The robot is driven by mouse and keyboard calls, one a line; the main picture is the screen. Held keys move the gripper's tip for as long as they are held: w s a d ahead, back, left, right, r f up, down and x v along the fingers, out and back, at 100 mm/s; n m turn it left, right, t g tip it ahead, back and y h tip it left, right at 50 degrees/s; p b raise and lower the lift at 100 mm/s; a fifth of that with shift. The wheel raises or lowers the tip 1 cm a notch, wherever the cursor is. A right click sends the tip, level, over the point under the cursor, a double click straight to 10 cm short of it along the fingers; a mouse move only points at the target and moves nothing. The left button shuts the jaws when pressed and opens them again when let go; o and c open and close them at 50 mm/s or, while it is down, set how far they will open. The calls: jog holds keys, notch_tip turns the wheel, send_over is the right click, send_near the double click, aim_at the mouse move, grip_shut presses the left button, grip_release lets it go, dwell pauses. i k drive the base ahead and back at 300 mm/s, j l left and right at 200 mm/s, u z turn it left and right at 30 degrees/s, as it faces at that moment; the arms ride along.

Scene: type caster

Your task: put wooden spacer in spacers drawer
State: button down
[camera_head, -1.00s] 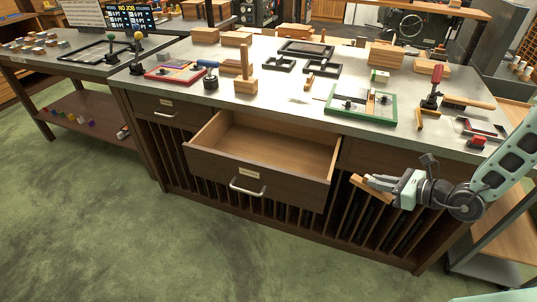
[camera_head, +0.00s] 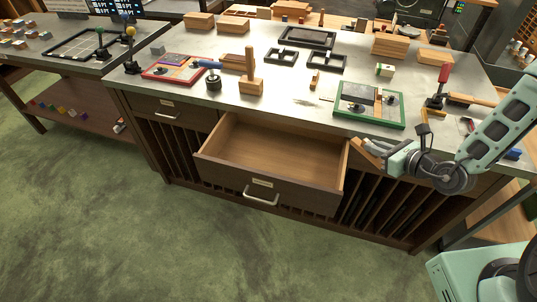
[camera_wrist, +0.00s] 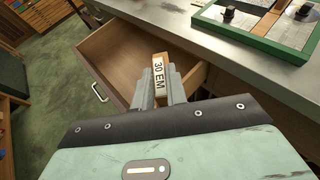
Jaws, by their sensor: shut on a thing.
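The wooden spacer (camera_wrist: 159,75) is a light wood block marked "30 EM". My gripper (camera_wrist: 158,92) is shut on it, and the spacer sticks out past the fingertips in the wrist view. In the head view the spacer (camera_head: 366,152) is in my gripper (camera_head: 374,151) just right of the open drawer's right wall, at about rim height. The open drawer (camera_head: 225,172) has a brass-coloured label and a metal handle; its visible inside is empty. The drawer also shows in the wrist view (camera_wrist: 103,68), ahead and left of the spacer. The label's text is too small to read.
The metal worktop (camera_head: 300,95) overhangs just behind the drawer. A green-framed tray (camera_head: 370,105) sits near its front edge, close above my gripper. A wooden mallet (camera_head: 250,80) stands behind the drawer. Vertical slots (camera_head: 385,205) lie below. The floor in front is clear.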

aim_at(276, 155)
jog(key=i+j, duration=0.15)
jog(key=j, duration=0.25)
jog(key=i+j, duration=0.15)
jog(key=j, duration=0.2)
jog(key=i+j+z, duration=0.1)
jog(key=j, duration=0.3)
jog(key=i+j, duration=0.15)
jog(key=j, duration=0.2)
jog(key=i+j, duration=0.15)
jog(key=j, duration=0.25)
jog(key=z, duration=0.05)
